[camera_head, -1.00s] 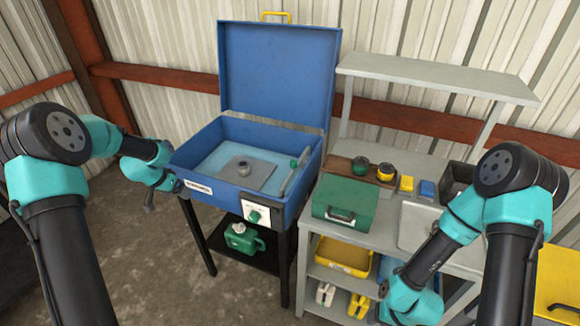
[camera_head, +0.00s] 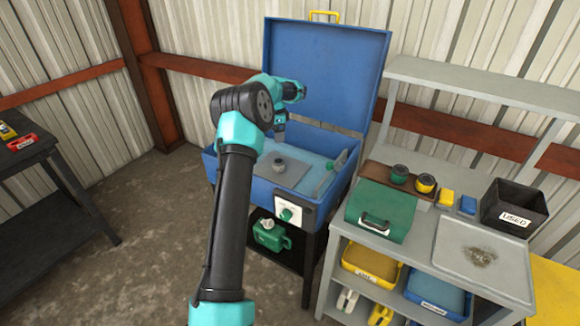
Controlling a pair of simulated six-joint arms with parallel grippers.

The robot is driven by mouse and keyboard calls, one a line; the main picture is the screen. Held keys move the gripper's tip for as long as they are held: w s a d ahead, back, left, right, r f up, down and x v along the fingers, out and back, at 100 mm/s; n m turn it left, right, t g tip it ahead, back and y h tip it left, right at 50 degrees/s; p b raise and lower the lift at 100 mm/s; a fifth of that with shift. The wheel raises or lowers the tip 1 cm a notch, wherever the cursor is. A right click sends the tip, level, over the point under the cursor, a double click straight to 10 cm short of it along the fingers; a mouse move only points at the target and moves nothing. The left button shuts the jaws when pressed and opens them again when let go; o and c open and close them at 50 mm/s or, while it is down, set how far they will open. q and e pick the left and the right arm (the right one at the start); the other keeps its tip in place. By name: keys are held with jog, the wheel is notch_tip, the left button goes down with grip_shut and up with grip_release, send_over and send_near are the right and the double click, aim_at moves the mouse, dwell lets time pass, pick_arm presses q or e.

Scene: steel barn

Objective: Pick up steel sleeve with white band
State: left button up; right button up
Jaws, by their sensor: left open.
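A small grey steel sleeve (camera_head: 279,166) stands on a grey plate (camera_head: 294,177) in the basin of the blue parts washer (camera_head: 262,188). A white band on it is too small to make out. My left arm reaches up from the bottom and over the basin. My left gripper (camera_head: 279,139) is open and points down above the sleeve, apart from it. My right gripper is out of view.
The raised blue lid (camera_head: 335,75) stands behind my arm. A brush (camera_head: 333,173) lies at the basin's right. A green box (camera_head: 380,211), a brown rack (camera_head: 376,179) with two round banded parts, a tray (camera_head: 450,262) and a black bin (camera_head: 490,205) occupy the bench.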

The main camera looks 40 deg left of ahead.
aim_at(278, 161)
pick_arm(q)
jog(key=shift+f, duration=0.1)
notch_tip(278, 161, down, 12)
jog(key=shift+r, duration=0.15)
jog(key=shift+f, duration=0.2)
dwell(0.4)
jog(key=shift+w+f, duration=0.2)
jog(key=shift+f, duration=2.35)
jog(key=shift+c, duration=0.3)
jog(key=c, duration=1.2)
jog(key=shift+o, duration=0.2)
jog(key=shift+r, duration=5)
